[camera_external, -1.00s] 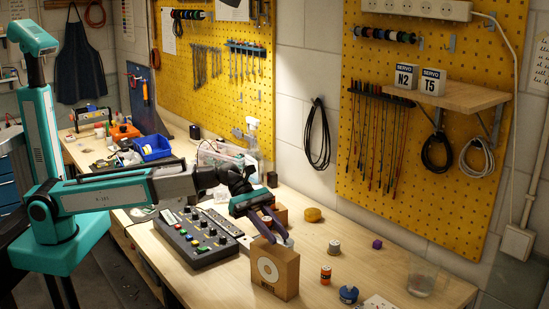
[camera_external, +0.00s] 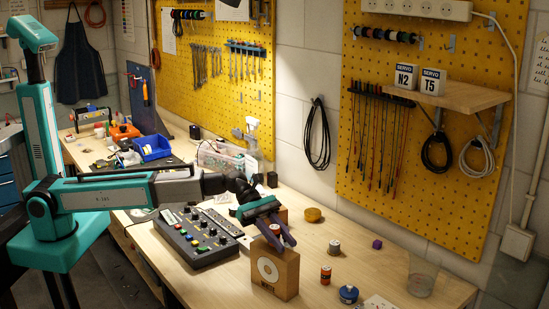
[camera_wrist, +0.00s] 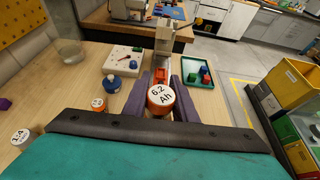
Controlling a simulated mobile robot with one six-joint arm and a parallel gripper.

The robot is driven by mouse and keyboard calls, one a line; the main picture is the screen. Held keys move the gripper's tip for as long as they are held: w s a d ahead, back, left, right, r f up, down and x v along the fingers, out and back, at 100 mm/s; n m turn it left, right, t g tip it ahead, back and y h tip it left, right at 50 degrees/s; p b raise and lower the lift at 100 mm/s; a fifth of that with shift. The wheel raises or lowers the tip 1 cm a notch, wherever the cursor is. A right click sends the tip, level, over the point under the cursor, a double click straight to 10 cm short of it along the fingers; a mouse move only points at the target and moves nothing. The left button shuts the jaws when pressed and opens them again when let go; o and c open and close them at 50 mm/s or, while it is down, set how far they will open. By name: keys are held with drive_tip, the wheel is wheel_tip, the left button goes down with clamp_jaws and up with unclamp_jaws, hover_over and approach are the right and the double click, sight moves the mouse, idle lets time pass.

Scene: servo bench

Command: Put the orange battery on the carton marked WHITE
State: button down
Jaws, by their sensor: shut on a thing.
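My gripper (camera_external: 277,237) has purple fingers shut on an orange battery with a white top lettered "6.2 Ah" (camera_wrist: 161,96), clear in the wrist view. In the outside view the fingers hide most of it. They are over the top of a brown carton (camera_external: 286,274) with a white ring mark on its front; I cannot tell whether the battery touches it. No word WHITE is readable. A second carton (camera_external: 281,214) is partly hidden behind the gripper. Another orange battery (camera_external: 326,274) stands on the bench to the right, and a pale-topped one (camera_external: 334,248) farther back.
A button panel (camera_external: 197,238) lies left of the carton. Bare bench shows between the small items.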

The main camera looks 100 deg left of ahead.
drive_tip(key=shift+f, duration=0.65)
drive_tip(key=shift+f, duration=0.15)
drive_tip(key=c, duration=1.4)
unclamp_jaws()
drive_tip(key=shift+c, duration=0.2)
drive_tip(key=shift+s+a+r, duration=0.1)
drive_tip(key=shift+r, duration=0.1)
drive_tip(key=b+v, duration=0.2)
drive_tip(key=v, duration=0.9)
drive_tip(key=shift+s+a+r, duration=0.2)
drive_tip(key=shift+s, duration=0.05)
